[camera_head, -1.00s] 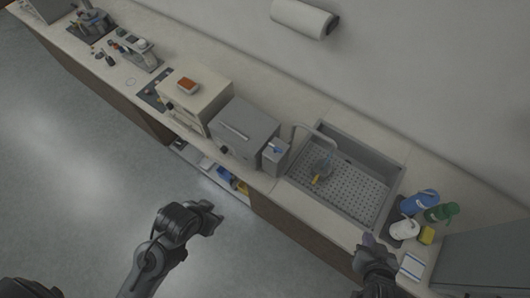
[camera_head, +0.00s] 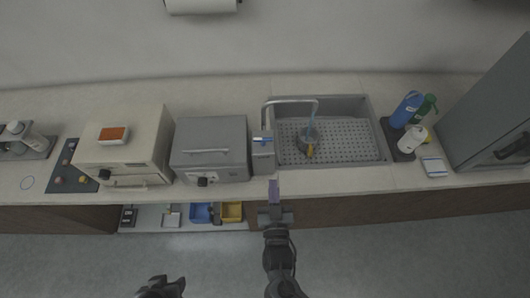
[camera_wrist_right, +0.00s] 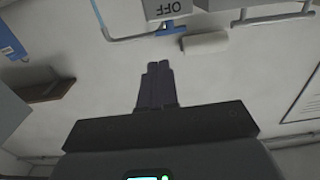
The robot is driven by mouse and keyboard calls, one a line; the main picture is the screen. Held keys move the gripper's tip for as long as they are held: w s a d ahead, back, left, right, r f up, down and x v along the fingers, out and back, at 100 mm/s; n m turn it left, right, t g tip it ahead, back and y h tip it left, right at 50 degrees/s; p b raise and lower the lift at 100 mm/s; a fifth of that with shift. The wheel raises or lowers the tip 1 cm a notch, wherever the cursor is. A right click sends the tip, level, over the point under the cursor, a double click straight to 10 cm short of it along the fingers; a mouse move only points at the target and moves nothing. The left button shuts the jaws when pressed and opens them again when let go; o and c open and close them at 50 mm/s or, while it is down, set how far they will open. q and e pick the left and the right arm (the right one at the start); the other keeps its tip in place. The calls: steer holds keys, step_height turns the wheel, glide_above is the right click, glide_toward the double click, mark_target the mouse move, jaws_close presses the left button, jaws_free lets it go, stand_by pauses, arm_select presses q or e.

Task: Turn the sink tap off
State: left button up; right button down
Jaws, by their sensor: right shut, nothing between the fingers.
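The sink tap (camera_head: 291,101) is a grey bent pipe at the sink's left rear. A blue streak (camera_head: 313,112) that looks like water hangs below its spout, above a clear vessel (camera_head: 308,137). A grey box (camera_head: 262,154) with a blue lever (camera_head: 263,140) stands at the sink's left edge. In the right wrist view the box reads OFF (camera_wrist_right: 166,9) and the blue lever (camera_wrist_right: 172,31) shows beside it. My right gripper (camera_head: 274,184) is shut and empty, in front of and below the box, apart from the lever. My left gripper (camera_head: 163,285) is low in the picture, its jaws unclear.
The sink (camera_head: 350,142) has a perforated floor. Left of the box are a grey oven-like unit (camera_head: 210,157) and a beige unit (camera_head: 125,155). Bottles, including a blue one (camera_head: 406,108), stand right of the sink. The counter front edge is near my right gripper.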

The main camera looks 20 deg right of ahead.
mark_target(270, 154)
steer(key=x, duration=0.6)
steer(key=p+x, duration=0.1)
steer(key=x, duration=0.5)
steer(key=shift+a+r, duration=0.15)
steer(key=shift+a, duration=0.1)
steer(key=shift+w+d+p, duration=0.2)
steer(key=shift+w+p, duration=0.1)
steer(key=shift+w, duration=0.4)
arm_select(q)
steer(key=shift+a+r, duration=0.45)
steer(key=shift+r, duration=0.4)
arm_select(e)
steer(key=shift+w, duration=0.1)
steer(key=shift+d, duration=0.15)
